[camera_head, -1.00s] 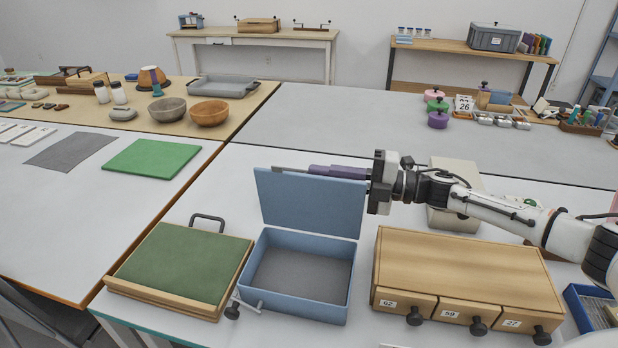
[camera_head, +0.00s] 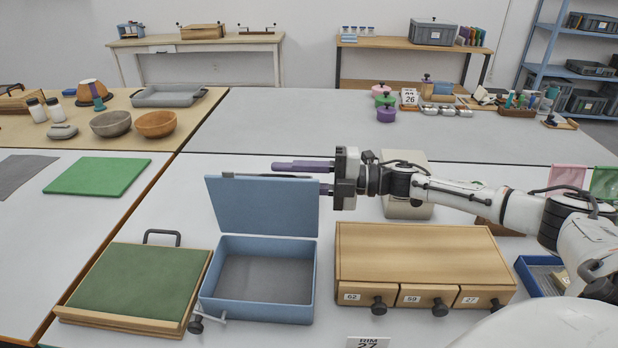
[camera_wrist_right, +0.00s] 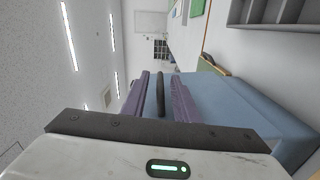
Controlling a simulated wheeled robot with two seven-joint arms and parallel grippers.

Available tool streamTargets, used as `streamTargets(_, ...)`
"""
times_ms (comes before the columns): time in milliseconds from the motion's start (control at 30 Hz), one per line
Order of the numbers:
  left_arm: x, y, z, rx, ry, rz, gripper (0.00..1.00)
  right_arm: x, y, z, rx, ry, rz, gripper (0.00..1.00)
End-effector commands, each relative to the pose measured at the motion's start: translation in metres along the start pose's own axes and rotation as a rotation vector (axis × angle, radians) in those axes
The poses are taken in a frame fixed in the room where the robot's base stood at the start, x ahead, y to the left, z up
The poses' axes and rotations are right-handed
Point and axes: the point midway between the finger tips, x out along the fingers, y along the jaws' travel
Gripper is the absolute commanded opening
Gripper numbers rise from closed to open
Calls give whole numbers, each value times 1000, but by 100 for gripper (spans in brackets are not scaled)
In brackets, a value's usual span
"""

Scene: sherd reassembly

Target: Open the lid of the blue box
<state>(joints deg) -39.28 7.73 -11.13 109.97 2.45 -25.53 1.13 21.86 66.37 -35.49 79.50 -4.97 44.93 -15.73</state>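The blue box (camera_head: 256,308) stands open on the near table, its grey inside bare. Its lid (camera_head: 264,207) stands upright at the back edge, leaning slightly back, and also shows in the right wrist view (camera_wrist_right: 225,105). My right gripper (camera_head: 282,171) is at the lid's top edge, its purple fingers pointing left along it. In the right wrist view the fingers (camera_wrist_right: 160,90) are apart, with a dark bar between them and gaps on both sides. The lower finger is partly hidden behind the lid in the head view. My left gripper is out of view.
A green-topped board (camera_head: 140,282) with a handle stands close left of the box. A wooden drawer unit (camera_head: 415,255) stands close right, under my right arm. A pale box (camera_head: 405,212) is behind it. The grey table (camera_head: 300,125) behind has free room.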

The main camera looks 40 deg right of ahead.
Motion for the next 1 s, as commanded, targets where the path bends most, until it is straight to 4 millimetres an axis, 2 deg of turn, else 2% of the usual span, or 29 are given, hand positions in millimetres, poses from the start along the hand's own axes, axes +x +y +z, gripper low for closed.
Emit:
streamTargets(33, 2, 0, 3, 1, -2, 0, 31, -12, -4, 0, 1, -2, -6, 27)
streamTargets(200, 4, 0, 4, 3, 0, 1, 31, -45, -4, 0, 1, -2, -7, 27)
streamTargets(400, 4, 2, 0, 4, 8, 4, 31, -71, -1, 0, 1, -1, -4, 27)
streamTargets(600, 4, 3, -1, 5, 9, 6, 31, -81, 0, 0, -1, 0, 0, 27)
streamTargets(1000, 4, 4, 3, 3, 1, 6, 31, -81, 1, 0, -1, 0, 1, 27)
